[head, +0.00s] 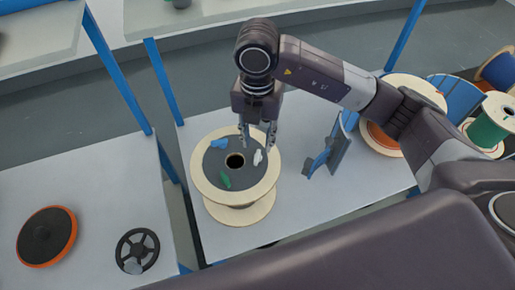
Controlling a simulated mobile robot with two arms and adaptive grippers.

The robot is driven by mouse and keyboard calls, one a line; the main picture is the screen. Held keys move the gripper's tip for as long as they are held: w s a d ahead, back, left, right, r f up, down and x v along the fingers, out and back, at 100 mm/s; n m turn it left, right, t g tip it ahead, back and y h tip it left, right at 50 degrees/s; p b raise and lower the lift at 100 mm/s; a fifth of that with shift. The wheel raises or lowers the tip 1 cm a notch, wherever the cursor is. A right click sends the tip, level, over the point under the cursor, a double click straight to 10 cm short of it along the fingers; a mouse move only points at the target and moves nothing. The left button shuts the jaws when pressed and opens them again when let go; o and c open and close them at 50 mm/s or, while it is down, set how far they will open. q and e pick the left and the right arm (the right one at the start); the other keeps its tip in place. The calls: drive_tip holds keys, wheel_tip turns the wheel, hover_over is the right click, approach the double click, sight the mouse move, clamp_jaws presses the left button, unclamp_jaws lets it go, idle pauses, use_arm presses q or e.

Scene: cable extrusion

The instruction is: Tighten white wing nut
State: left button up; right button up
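The white wing nut (257,157) sits on the dark top disc of a wooden cable spool (262,203), right of the centre hole. A blue wing nut (219,144) and a green wing nut (225,181) sit on the same disc. My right gripper (257,145) points down over the right rear of the spool, with its fingers apart, one on each side just above the white wing nut. I see nothing held between them. Whether a finger touches the nut cannot be told. My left gripper is not in view.
A blue bracket (328,153) stands on the table right of the spool. Several cable spools, one with green cable (485,132), crowd the far right. An orange-rimmed disc (46,238) and a black handwheel (137,249) lie on the left table. Blue posts rise behind.

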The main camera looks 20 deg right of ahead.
sight(257, 155)
wheel_tip(257, 155, up, 6)
drive_tip(key=shift+f, duration=0.1)
idle(0.7)
